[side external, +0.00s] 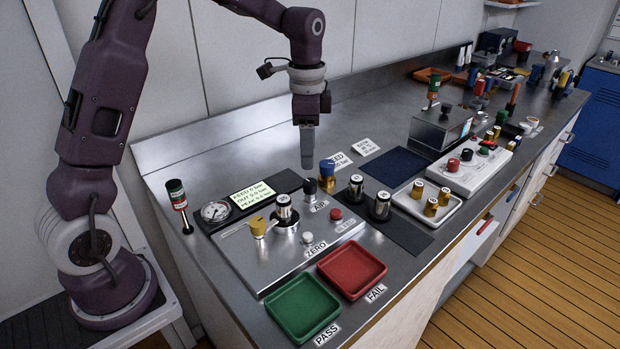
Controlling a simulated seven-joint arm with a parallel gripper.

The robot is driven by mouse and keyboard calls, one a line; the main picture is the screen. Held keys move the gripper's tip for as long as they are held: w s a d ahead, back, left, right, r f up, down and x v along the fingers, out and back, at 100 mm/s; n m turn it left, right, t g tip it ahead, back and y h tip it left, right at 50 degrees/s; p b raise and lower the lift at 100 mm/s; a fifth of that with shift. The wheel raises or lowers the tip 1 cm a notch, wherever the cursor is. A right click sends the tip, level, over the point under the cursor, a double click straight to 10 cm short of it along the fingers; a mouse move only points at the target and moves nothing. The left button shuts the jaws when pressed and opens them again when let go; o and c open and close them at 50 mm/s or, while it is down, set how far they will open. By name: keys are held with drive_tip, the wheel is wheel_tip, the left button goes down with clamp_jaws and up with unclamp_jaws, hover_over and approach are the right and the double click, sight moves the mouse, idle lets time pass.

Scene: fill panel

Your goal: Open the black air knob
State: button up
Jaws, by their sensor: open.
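The black air knob (310,187) stands upright on the silver panel (262,262), just behind its "AIR" label (319,206). My gripper (307,165) points straight down and hangs a little above the knob, with a visible gap between them. From this side the fingers overlap, so the space between them is hidden. I see nothing held in them.
A yellow-topped knob (257,227), a labelled cylinder (284,208) and a red button (336,214) share the panel. A blue-topped fitting (327,174) stands close behind the knob. Green (302,310) and red (351,270) trays lie in front.

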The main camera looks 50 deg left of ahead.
sight(310, 182)
drive_tip(key=f, duration=0.6)
drive_tip(key=w+f, duration=0.1)
drive_tip(key=f, duration=0.1)
drive_tip(key=shift+a+f, duration=0.25)
drive_tip(key=shift+f, duration=0.15)
clamp_jaws()
